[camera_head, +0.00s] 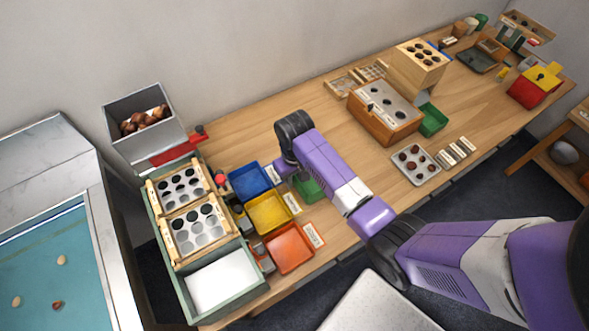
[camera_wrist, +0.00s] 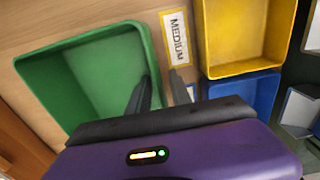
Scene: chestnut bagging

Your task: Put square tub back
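A green square tub (camera_head: 309,191) stands on the table under my gripper, right of the blue and yellow tubs, partly hidden by my arm. In the wrist view the green tub (camera_wrist: 92,72) is empty and fills the upper left. My gripper (camera_wrist: 159,92) is at its near right wall. One dark finger is on the tub's inner side and the other is outside, with a gap between them and the wall rim in that gap. The fingers look open; firm contact with the wall cannot be seen.
Blue (camera_head: 250,181), yellow (camera_head: 268,212) and orange (camera_head: 289,247) tubs stand in a row to the left. A MEDIUM label (camera_wrist: 176,38) lies beside the green tub. A wooden box (camera_head: 385,111), another green tub (camera_head: 433,120) and a chestnut tray (camera_head: 415,165) stand to the right.

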